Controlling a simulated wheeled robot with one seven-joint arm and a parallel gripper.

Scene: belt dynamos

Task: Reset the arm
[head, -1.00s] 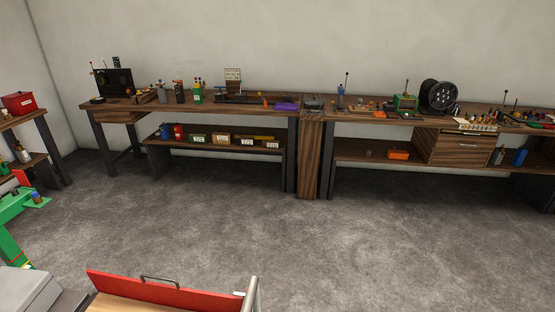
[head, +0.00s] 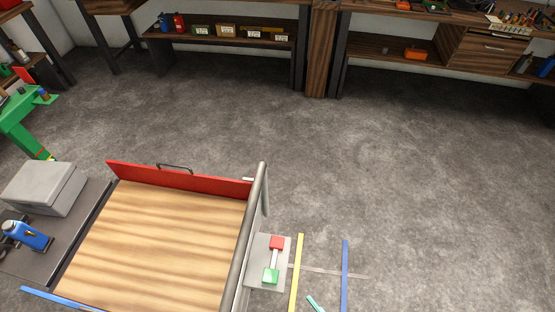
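My arm and my gripper do not show in the head view. The view looks down over a wooden-topped platform (head: 160,240) with a red panel (head: 180,180) along its far edge and a grey metal rail (head: 252,230) on its right side. A black handle stands on the red panel. Nothing lies on the visible part of the wood.
A grey box (head: 45,187) and a blue bottle-like object (head: 28,236) sit left of the wood. A control plate (head: 267,262) with red and green blocks is at right. Workbenches with a lower shelf (head: 230,42) line the back. The grey floor (head: 400,150) between is clear.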

